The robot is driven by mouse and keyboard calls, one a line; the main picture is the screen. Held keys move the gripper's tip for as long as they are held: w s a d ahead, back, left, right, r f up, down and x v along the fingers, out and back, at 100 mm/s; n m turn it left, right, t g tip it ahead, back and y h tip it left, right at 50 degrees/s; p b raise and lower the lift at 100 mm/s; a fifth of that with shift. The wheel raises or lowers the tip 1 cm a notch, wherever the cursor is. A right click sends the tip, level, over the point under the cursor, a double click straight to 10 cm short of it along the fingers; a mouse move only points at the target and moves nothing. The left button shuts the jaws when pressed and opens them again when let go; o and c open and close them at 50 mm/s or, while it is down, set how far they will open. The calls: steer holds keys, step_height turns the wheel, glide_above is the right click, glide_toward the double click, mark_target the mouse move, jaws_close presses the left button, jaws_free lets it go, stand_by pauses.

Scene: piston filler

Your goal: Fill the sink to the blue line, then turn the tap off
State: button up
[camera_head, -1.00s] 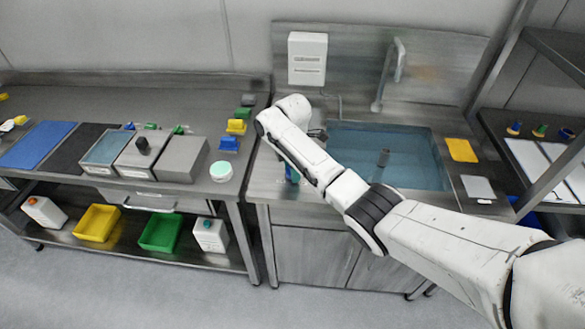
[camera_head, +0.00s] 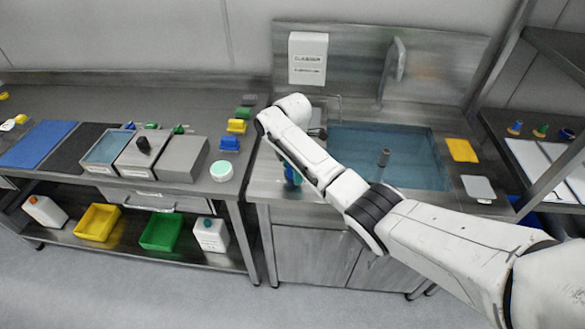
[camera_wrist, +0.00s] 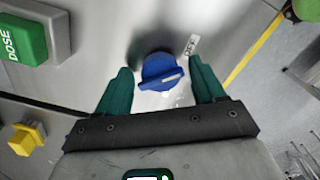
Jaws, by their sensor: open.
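The sink (camera_head: 432,135) stands at the right in the head view and holds blue-tinted water (camera_head: 350,142). No blue line can be made out. In the wrist view, a blue knob (camera_wrist: 159,70) with a white mark sits on a metal panel. My gripper (camera_wrist: 161,66) is open, its green fingers on either side of the knob; I cannot tell whether they touch it. In the head view my arm mostly hides my gripper.
A green block marked DOSE (camera_wrist: 30,38) and a yellow knob (camera_wrist: 25,138) are left of the blue knob. A yellow pad (camera_head: 461,150) and a grey plate (camera_head: 478,188) lie right of the sink. A bench with several bins (camera_head: 180,160) stands left.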

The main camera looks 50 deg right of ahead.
step_height(320, 180, up, 11)
steer(key=b, duration=0.1)
stand_by(0.5)
steer(key=shift+f, duration=0.1)
stand_by(0.3)
steer(key=s+a+f+m+t+y, duration=0.1)
steer(key=s+a+f+m, duration=0.2)
steer(key=s+a+f, duration=0.5)
steer(key=s+a+f+m+y, duration=0.1)
steer(key=s+a+f+m, duration=0.4)
steer(key=a, duration=0.5)
steer(key=s+m+h, duration=0.2)
steer(key=s+m, duration=0.4)
steer(key=s, duration=1.6)
steer(key=shift+d+f, duration=0.25)
steer(key=shift+d, duration=0.05)
